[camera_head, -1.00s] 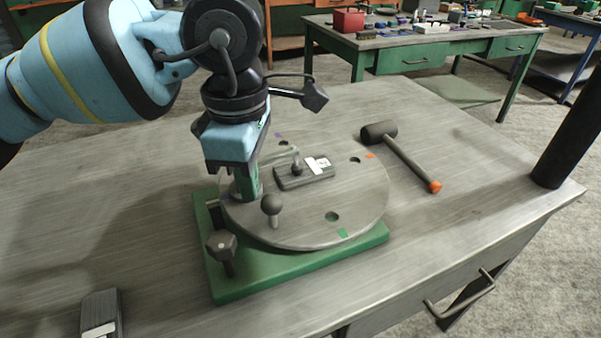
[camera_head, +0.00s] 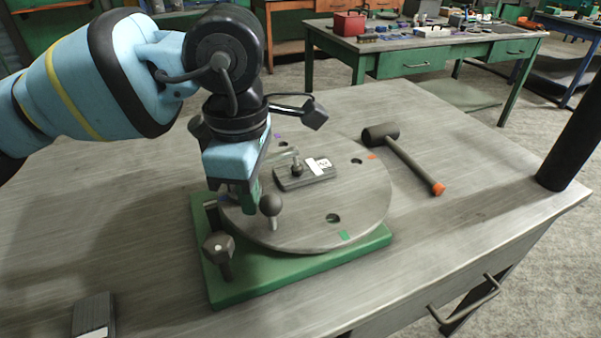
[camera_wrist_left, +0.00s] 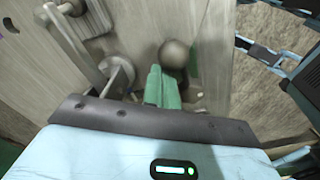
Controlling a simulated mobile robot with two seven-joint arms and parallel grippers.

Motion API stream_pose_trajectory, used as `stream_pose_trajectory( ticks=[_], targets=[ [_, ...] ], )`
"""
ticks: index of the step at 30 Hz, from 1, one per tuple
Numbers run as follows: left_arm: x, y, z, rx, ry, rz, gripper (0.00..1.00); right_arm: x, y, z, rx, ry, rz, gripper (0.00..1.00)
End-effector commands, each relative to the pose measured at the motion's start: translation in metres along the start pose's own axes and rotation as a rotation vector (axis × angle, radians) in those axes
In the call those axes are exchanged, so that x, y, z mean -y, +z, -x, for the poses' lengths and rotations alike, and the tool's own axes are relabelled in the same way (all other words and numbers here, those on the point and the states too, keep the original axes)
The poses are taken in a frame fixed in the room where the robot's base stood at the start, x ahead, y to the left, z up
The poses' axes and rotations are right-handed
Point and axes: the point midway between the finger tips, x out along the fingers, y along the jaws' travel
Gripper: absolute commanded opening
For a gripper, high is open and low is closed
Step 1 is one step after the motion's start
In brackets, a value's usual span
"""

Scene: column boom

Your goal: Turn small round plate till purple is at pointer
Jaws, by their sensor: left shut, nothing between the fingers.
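The small round plate (camera_head: 310,222) is a grey disc on a green base (camera_head: 300,268). Its rim area shows a purple mark (camera_head: 278,135) at the far side, an orange mark (camera_head: 371,156) at the right and a green mark (camera_head: 345,235) at the near side. A ball-topped knob (camera_head: 270,205) stands on the plate's near left. My left gripper (camera_head: 250,198) is shut and empty, low over the plate's left side. In the left wrist view its green fingers (camera_wrist_left: 162,88) are close beside the knob (camera_wrist_left: 174,54); contact cannot be told. I cannot clearly make out the pointer.
A dark block with a white label (camera_head: 305,173) lies on the plate. A dark clamp knob (camera_head: 219,246) stands at the base's left corner. A mallet (camera_head: 410,163) lies right of the plate, and another dark block (camera_head: 94,314) at the front left.

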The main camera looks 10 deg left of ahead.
Motion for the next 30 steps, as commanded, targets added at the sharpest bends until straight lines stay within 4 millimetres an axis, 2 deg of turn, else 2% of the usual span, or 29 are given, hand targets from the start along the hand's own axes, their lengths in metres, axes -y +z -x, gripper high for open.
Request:
stream_pose_trajectory(
  ticks=[18,30],
  targets=[
    [0.008,0.016,0.000,0.000,-0.001,-0.001,0.00,0.001,-0.001,0.003,0.000,0.000,0.000,0.00],
    [0.008,0.017,0.000,0.000,-0.001,0.000,0.00,-0.001,-0.007,0.000,-0.012,0.001,0.002,0.00]
  ],
)
